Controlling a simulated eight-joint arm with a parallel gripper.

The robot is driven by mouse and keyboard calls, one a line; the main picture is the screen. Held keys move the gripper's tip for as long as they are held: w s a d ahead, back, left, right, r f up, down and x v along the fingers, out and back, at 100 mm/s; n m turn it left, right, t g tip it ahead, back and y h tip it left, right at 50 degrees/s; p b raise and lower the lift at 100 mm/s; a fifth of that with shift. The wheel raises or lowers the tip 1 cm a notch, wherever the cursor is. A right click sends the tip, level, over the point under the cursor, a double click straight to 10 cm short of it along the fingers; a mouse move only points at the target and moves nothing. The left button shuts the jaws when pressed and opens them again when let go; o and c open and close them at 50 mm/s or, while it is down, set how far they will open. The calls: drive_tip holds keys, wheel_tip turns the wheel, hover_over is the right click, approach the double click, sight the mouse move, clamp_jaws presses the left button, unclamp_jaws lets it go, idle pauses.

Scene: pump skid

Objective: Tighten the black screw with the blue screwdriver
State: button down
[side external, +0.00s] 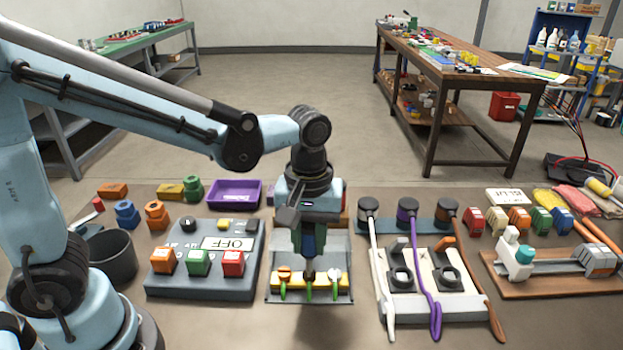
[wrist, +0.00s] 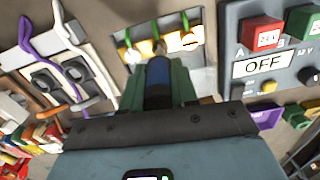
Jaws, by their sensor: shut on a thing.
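My gripper (side external: 308,240) is shut on the blue screwdriver and points straight down over the yellow terminal bar (side external: 345,283). In the wrist view the screwdriver's blue handle (wrist: 158,72) sits between my gripper's green fingers (wrist: 163,92). The black screw cannot be made out; the tool covers the middle position. I cannot tell whether the tip touches a screw. Green wires (side external: 283,291) come out of the bar's front.
A grey panel (side external: 165,290) with coloured buttons and an OFF display (side external: 227,244) stands close on the left. A white block (side external: 450,302) with cables is on the right. A purple bin (side external: 234,194) and a black cup (side external: 111,257) are farther left.

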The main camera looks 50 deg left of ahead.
drive_tip(key=shift+r, duration=0.15)
drive_tip(key=shift+r, duration=2.35)
